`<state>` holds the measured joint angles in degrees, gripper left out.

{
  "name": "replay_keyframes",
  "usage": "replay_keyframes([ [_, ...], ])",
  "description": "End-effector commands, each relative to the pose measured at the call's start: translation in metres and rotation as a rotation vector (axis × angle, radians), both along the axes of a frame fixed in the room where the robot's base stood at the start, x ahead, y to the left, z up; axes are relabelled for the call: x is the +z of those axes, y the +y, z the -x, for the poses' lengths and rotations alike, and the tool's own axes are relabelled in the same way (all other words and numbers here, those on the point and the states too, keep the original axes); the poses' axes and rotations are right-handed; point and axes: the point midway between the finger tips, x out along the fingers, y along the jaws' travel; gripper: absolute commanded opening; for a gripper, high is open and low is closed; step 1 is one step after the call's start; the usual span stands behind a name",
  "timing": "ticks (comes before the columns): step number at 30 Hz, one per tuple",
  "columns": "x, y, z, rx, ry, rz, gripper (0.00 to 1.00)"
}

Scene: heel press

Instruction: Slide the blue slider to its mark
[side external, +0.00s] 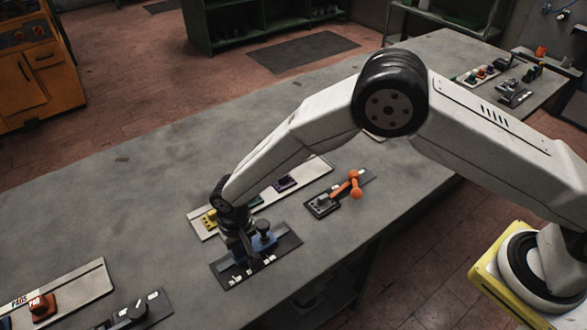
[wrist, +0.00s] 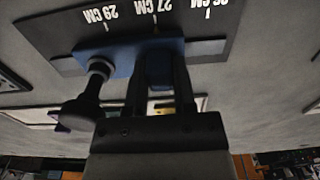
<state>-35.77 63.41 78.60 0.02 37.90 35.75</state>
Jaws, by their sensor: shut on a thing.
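The blue slider (side external: 263,242) sits on a dark rail plate (side external: 289,245) near the table's front edge. It has a black knob on one side, which also shows in the wrist view (wrist: 88,95). In the wrist view the slider's blue body (wrist: 125,58) lies along the plate (wrist: 50,35). The plate's upside-down labels read 29 CM and 27 CM, with a third partly cut off at the right. My gripper (wrist: 158,85) is shut on the slider's raised blue block, one finger on each side. In the side view the gripper partly hides the slider.
Behind is a light panel (side external: 313,171) with yellow and purple parts. To its right is a dark plate with an orange-handled lever (side external: 351,186). At the lower left are a panel with a red-orange part (side external: 42,305) and a dark dial plate (side external: 139,311). The table's left middle is clear.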

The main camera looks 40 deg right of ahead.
Motion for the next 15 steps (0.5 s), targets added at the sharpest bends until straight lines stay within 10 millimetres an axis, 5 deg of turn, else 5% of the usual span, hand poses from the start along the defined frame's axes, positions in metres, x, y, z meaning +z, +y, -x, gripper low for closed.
replay_keyframes([
  [5,0.001,-0.005,-0.001,-0.001,0.001,0.0,0.0],
  [15,0.001,-0.046,-0.001,-0.002,0.001,0.001,0.0],
])
